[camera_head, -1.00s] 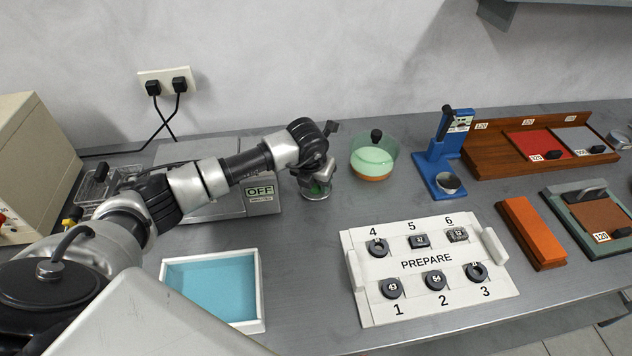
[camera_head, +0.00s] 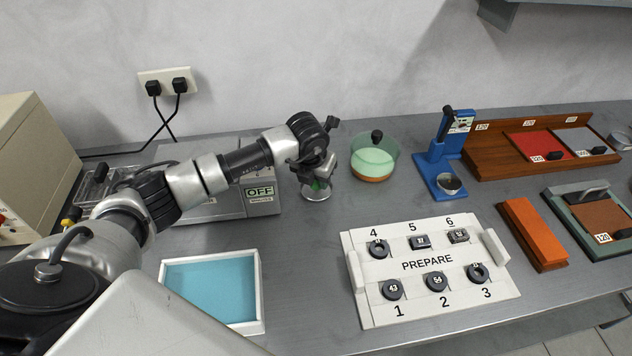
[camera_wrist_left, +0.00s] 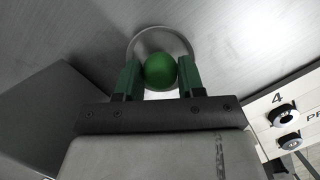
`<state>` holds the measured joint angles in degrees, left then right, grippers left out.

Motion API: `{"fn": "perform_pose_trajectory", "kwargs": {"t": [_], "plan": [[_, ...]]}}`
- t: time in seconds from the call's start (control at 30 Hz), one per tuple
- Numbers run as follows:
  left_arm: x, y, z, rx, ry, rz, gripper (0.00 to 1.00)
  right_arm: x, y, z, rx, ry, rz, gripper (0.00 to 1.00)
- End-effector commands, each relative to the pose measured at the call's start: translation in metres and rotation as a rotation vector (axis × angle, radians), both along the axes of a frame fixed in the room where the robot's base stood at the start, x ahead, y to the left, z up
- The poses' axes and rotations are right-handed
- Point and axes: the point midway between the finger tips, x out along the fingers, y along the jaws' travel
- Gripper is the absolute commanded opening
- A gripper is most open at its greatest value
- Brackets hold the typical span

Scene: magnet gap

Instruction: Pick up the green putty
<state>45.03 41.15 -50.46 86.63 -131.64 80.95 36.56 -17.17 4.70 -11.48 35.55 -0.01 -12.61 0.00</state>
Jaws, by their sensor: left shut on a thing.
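The green putty (camera_wrist_left: 159,70) is a round green ball between the two fingers of my left gripper (camera_wrist_left: 158,77) in the left wrist view. The gripper is shut on it. A round metal dish (camera_wrist_left: 141,40) shows behind and below the ball. In the head view my left gripper (camera_head: 319,181) points down just above the dish (camera_head: 318,194), and only a bit of green shows there between the fingers. My right gripper is in neither view.
A glass jar with a pale green content (camera_head: 373,160) stands just right of the gripper. A grey box marked OFF (camera_head: 230,205) is left of it. A white PREPARE tray (camera_head: 428,300), a blue-lined tray (camera_head: 212,285) and a blue press (camera_head: 437,165) stand around. Bare table lies in front.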

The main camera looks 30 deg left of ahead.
Motion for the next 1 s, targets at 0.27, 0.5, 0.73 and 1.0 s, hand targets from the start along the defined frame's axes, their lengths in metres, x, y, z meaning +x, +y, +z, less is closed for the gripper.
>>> {"fn": "perform_pose_trajectory", "kwargs": {"t": [0.27, 0.5, 0.73, 1.0], "plan": [[-0.012, -0.029, 0.041, -0.001, -0.005, -0.008, 0.16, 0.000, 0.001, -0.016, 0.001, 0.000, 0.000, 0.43], [-0.033, -0.072, 0.070, -0.001, -0.004, -0.006, 0.16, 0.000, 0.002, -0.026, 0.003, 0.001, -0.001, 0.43], [-0.045, -0.097, 0.088, 0.001, -0.003, -0.003, 0.16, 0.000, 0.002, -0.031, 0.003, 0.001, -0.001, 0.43], [-0.050, -0.106, 0.094, 0.001, -0.001, -0.001, 0.16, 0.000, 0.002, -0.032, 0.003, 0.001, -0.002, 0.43]]}}
